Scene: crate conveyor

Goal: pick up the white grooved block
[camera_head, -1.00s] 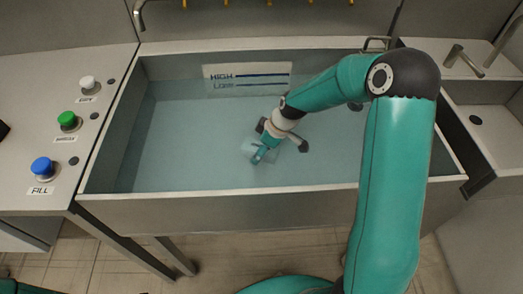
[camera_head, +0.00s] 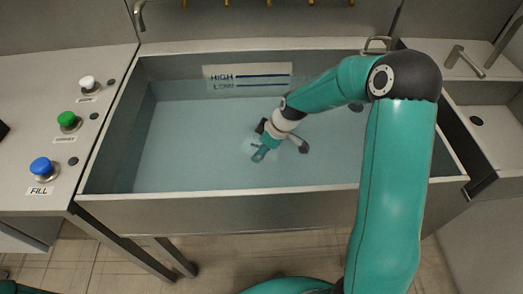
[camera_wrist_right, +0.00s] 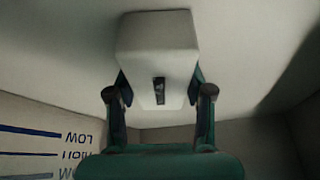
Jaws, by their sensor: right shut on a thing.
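The white grooved block (camera_wrist_right: 158,62) fills the upper middle of the right wrist view, with a dark slot in its near face. My right gripper (camera_wrist_right: 160,100) has a finger on each side of the block and is shut on it. In the head view my right gripper (camera_head: 260,153) reaches down into the water-filled basin. The block shows there only as a faint pale patch around the fingertips, blurred by the water. My left gripper is not in view.
The basin (camera_head: 310,198) has raised metal walls and a HIGH/LOW level plate (camera_head: 247,77) at the back. White, green and blue buttons (camera_head: 41,167) sit on the left counter. A second sink (camera_head: 490,120) and tap stand at right. Water left of my gripper is clear.

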